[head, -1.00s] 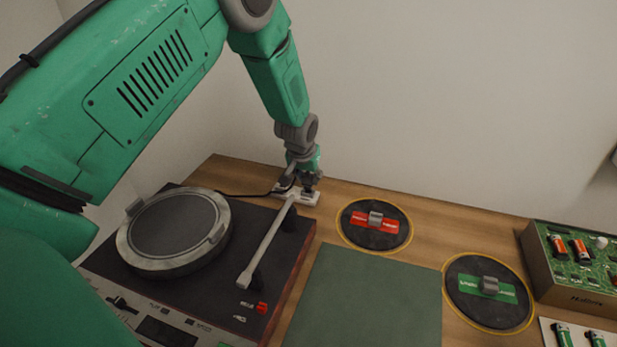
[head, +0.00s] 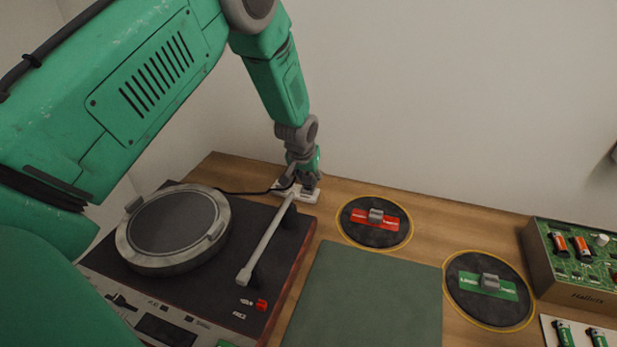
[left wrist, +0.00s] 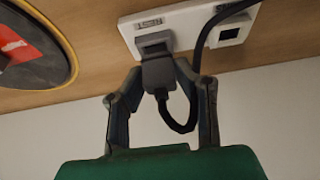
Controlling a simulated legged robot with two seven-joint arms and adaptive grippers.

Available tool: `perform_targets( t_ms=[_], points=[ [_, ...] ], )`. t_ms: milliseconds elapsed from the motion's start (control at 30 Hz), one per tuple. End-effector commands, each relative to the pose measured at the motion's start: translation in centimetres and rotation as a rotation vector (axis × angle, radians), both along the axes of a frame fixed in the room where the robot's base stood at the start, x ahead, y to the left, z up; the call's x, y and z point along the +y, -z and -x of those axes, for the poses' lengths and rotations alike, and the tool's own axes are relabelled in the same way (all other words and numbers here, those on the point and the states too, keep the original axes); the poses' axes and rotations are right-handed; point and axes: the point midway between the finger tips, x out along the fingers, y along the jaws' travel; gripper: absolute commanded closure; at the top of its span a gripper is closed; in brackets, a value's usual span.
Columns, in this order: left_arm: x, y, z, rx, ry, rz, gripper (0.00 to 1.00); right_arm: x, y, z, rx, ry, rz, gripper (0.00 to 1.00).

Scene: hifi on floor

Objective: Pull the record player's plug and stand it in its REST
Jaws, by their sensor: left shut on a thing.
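The record player (head: 285,240) lies at the left on the wooden top, its dark cable (head: 240,192) running back to a white socket block (head: 306,198). My left gripper (head: 308,186) is shut on the plug, one finger on each side, as the wrist view shows (left wrist: 160,78).
A round black pad with a red piece (head: 375,223) and one with a green piece (head: 488,287) lie to the right. A green mat (head: 365,300) is in front. A circuit box (head: 572,265) stands far right. A wall rises behind the block.

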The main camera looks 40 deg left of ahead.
Motion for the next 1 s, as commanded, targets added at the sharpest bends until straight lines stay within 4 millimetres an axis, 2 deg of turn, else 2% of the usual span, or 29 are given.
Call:
perform_targets(
  t_ms=[967, 1000],
  points=[
    [0.01, 0.71, 0.00, 0.000, 0.000, 0.000, 1.00, 0.00, 0.33, 0.00, 0.000, 0.000, 0.000, 0.60],
    [0.01, 0.71, -0.01, 0.000, 0.000, 0.000, 0.71, 0.00, 0.33, 0.00, 0.000, 0.000, 0.000, 0.60]
  ],
)
